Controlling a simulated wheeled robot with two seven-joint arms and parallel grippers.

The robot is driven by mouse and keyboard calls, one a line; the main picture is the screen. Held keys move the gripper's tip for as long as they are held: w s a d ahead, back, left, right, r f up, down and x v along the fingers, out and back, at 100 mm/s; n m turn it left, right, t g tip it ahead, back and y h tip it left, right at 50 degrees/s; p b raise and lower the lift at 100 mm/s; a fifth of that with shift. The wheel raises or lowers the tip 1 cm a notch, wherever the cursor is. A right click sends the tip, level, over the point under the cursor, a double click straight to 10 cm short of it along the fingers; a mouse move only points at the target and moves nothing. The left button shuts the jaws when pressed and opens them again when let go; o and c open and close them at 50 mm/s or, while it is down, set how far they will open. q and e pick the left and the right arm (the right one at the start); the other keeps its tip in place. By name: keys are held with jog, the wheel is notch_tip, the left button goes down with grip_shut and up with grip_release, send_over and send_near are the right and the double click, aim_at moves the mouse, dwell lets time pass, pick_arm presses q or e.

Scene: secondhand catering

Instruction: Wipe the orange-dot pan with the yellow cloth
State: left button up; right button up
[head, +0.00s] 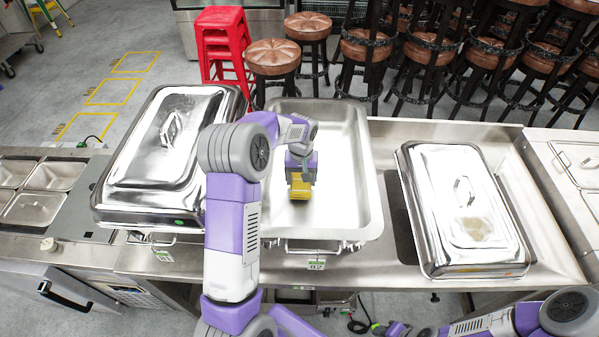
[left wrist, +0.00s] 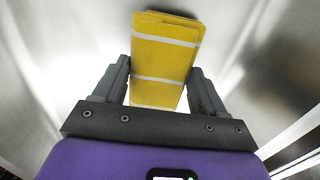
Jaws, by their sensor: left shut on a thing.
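My left gripper (head: 300,184) is shut on the yellow cloth (head: 301,193), a folded pad with white stripes in the left wrist view (left wrist: 165,55). The gripper points down inside the open, lidless steel pan (head: 340,215) in the middle, with the cloth low at its floor; I cannot tell whether it touches. The lidded pan (head: 140,205) at left bears a green dot (head: 180,222). The lidded pan (head: 440,165) at right has a brownish smear (head: 478,229) on its lid. I see no orange dot.
The pans sit on a steel counter (head: 395,135). Small inset trays (head: 35,207) lie at far left. A tag (head: 316,264) hangs under the middle pan's front rim. Red stools (head: 222,45) and several brown-seated stools (head: 273,57) stand behind. My left forearm crosses the left pan's right side.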

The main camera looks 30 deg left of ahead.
pick_arm(q)
jog(key=r, duration=0.1)
jog(key=r+p, duration=0.1)
jog(key=shift+w+r, duration=0.2)
jog(key=shift+r, duration=0.1)
jog(key=shift+r+p, duration=1.5)
jog(key=shift+r, duration=0.8)
